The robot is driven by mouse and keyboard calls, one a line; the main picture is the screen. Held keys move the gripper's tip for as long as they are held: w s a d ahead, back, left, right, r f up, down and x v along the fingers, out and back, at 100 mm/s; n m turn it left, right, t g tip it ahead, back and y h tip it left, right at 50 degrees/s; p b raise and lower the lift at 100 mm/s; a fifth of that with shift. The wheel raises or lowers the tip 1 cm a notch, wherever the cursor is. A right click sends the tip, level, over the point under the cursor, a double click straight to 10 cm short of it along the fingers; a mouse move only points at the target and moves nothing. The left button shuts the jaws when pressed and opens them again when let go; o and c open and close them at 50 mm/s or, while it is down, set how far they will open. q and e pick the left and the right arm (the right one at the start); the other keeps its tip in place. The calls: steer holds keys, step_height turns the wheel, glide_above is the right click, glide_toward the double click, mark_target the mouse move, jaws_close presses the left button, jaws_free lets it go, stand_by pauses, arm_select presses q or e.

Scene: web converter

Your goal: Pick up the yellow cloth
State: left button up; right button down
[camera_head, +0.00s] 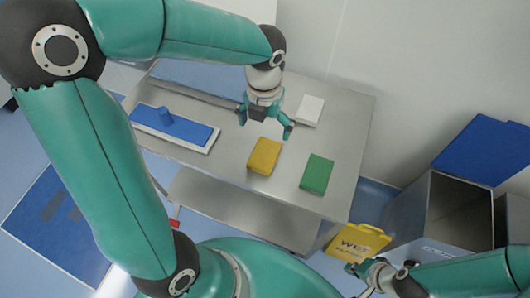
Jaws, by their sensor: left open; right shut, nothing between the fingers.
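The yellow cloth (264,156) is a folded block lying on the steel table, near the middle of the table top. My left gripper (265,126) is above the table, just behind the cloth in the picture. Its fingers are spread apart and nothing is between them. It appears apart from the cloth, though its exact height above the table is hard to judge. My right gripper (358,275) is low at the bottom right, away from the table, shut and empty, beside a yellow sign.
On the steel table (222,168) lie a green cloth (317,174), a white cloth (309,110) and a blue flat tool with a handle (174,126). A yellow sign (357,243) and a grey bin (440,212) with a blue lid (485,150) stand at the right.

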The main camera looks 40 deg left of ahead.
arm_select(q)
glide_above(265, 153)
step_height(265, 153, down, 5)
steer(key=shift+a+f, duration=0.1)
steer(key=shift+a, duration=0.05)
steer(key=shift+s+f+b, duration=0.1)
steer(key=shift+f+b, duration=0.3)
steer(key=shift+f, duration=2.75)
steer(key=shift+c, duration=0.3)
steer(key=c, duration=1)
steer(key=shift+r, duration=0.2)
steer(key=shift+r, duration=0.6)
step_height(265, 153, up, 19)
steer(key=p, duration=0.2)
steer(key=shift+f, duration=0.2)
